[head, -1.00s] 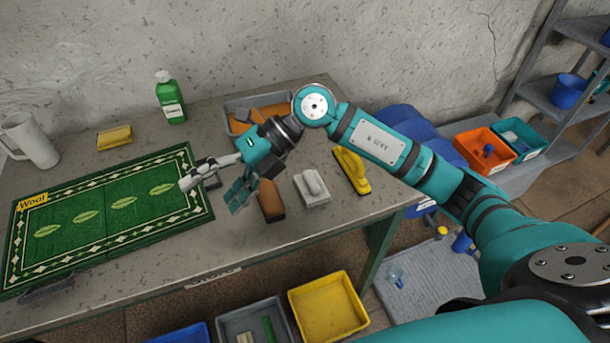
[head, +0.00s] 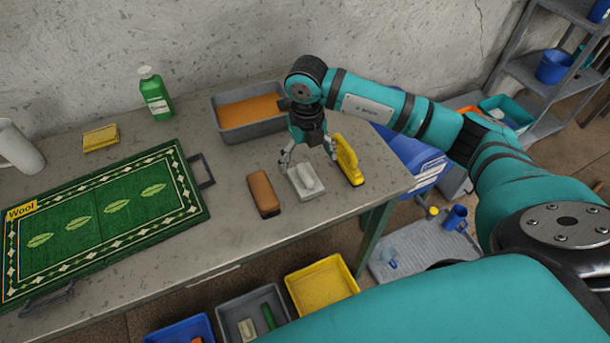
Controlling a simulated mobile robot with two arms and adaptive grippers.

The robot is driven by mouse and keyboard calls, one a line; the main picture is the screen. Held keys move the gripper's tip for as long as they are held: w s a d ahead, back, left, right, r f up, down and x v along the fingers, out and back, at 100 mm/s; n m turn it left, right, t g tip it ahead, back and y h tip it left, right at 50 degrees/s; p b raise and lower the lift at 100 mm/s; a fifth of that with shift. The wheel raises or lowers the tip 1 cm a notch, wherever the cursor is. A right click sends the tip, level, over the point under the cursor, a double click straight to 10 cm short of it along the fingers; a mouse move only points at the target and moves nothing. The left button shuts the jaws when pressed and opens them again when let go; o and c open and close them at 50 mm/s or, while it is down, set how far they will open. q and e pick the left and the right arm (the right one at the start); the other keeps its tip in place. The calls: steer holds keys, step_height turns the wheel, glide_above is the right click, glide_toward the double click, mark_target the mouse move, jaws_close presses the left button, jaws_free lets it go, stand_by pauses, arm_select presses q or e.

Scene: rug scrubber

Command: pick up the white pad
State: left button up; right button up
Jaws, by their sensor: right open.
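The white pad (head: 306,183) lies on the grey table, a pale block with a raised handle on top. It sits between a brown brush (head: 263,194) on its left and a yellow-handled brush (head: 348,161) on its right. My right gripper (head: 308,164) points down over the back part of the pad, its fingers spread to either side. The fingers are open and hold nothing. I cannot tell whether the fingertips touch the pad. My left gripper is not in view.
A grey tray of orange liquid (head: 248,112) stands behind the pad. The green "Wool" rug (head: 100,215) covers the table's left. A green bottle (head: 155,95), yellow sponge (head: 101,138) and white jug (head: 18,150) stand at the back. Bins, including a yellow one (head: 321,286), sit below the front edge.

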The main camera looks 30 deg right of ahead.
mark_target(305, 173)
steer(key=shift+f, duration=0.85)
steer(key=shift+s+a+f+p, duration=0.1)
steer(key=shift+a+f+p, duration=0.05)
steer(key=shift+f+p, duration=0.45)
step_height(305, 173, down, 4)
steer(key=shift+a+r+p, duration=0.15)
steer(key=shift+r+p, duration=0.05)
steer(key=shift+p, duration=0.45)
steer(key=shift+f, duration=0.35)
steer(key=shift+c, duration=0.2)
steer(key=c, duration=1.3)
steer(key=shift+o, duration=0.2)
steer(key=shift+r, duration=0.1)
